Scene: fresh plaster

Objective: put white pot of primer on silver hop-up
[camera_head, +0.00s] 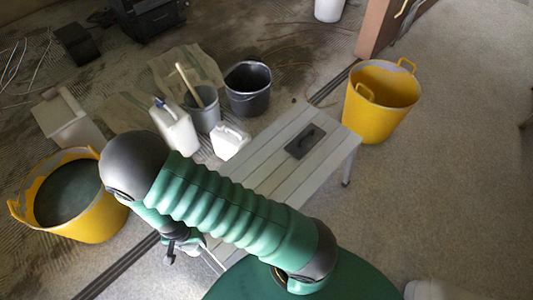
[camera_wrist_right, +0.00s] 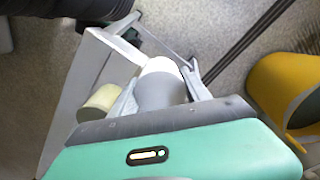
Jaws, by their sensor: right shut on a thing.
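My right gripper (camera_head: 184,246) is low beside the hop-up's near left end, mostly hidden by the arm. In the wrist view the gripper (camera_wrist_right: 161,78) is shut on a rounded pot, which I take to be the white pot of primer (camera_wrist_right: 160,88); it looks grey with a white far end. Its base is hidden. My left gripper is not in view.
A cream cylinder (camera_wrist_right: 99,101) is left of the held pot. Yellow tubs stand left (camera_head: 98,228) and right (camera_head: 375,122). A white jerrycan (camera_head: 178,132), small white can (camera_head: 230,141), grey bucket (camera_head: 204,116) and black bucket (camera_head: 248,95) stand behind. Floor at right is clear.

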